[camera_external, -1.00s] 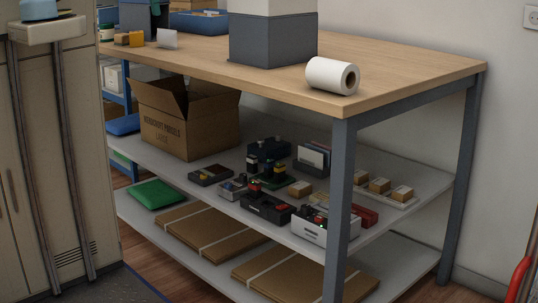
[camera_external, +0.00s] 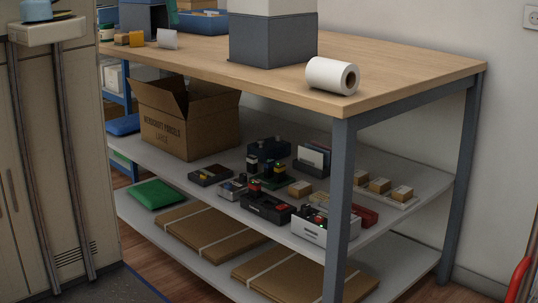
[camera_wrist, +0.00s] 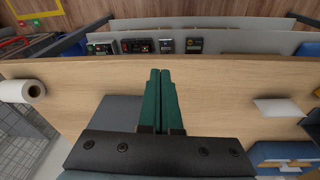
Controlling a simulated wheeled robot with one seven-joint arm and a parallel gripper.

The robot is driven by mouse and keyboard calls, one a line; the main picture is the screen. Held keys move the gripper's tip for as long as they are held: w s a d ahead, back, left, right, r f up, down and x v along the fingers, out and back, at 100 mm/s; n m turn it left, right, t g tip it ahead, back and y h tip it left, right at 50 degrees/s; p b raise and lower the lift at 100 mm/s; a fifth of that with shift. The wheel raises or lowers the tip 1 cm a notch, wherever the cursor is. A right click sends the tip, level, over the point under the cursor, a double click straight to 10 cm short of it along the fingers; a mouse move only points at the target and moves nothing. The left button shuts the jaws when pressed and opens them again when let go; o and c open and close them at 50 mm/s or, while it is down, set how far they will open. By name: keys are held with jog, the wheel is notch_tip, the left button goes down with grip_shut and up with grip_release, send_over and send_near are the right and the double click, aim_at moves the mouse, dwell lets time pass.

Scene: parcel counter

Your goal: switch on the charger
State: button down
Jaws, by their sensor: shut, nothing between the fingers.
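Several small devices stand along the front of the middle shelf; I cannot tell for sure which is the charger. A white unit (camera_external: 309,231) with a green light is nearest the table leg; it also shows in the wrist view (camera_wrist: 99,50). Beside it is a black unit (camera_external: 266,208), with red and green spots in the wrist view (camera_wrist: 135,47). A small grey unit (camera_external: 232,188) and a flat dark unit (camera_external: 210,176) follow to the left. Switches are too small to make out. My gripper (camera_wrist: 161,72) is shut and empty, its green fingers over the wooden tabletop, apart from the devices.
The wooden tabletop (camera_external: 420,77) overhangs the shelf, with a paper roll (camera_external: 325,75) near its corner and a grey block (camera_external: 265,45) behind. A table leg (camera_external: 340,190) stands before the white unit. A cardboard box (camera_external: 185,125) and small parcels (camera_external: 379,186) share the shelf.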

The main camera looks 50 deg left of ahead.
aim_at(282, 206)
jog(key=shift+m, duration=0.3)
jog(key=d+f+b, duration=0.3)
jog(key=f, duration=0.2)
jog(key=w+d+f+b, duration=0.1)
jog(key=d+f+b, duration=0.2)
jog(key=f, duration=0.2)
jog(key=d+f+b, duration=0.3)
jog(key=f, duration=0.2)
jog(key=shift+w+d, duration=0.35)
jog(key=shift+d, duration=0.05)
jog(key=d+f+t+b, duration=0.1)
jog(key=d+f+b, duration=0.75)
jog(key=f, duration=0.45)
jog(key=w+d+f+n+t+b, duration=0.1)
jog(key=w+d+f+t+b, duration=0.1)
jog(key=f+b, duration=0.3)
jog(key=w+d+f+n+t+y+b, duration=0.1)
jog(key=w+d+f+t+b, duration=0.2)
jog(key=w+f+b, duration=0.2)
jog(key=shift+w+d+f+b, duration=0.15)
jog(key=shift+d+f+b, duration=0.1)
jog(key=shift+d+b, duration=0.2)
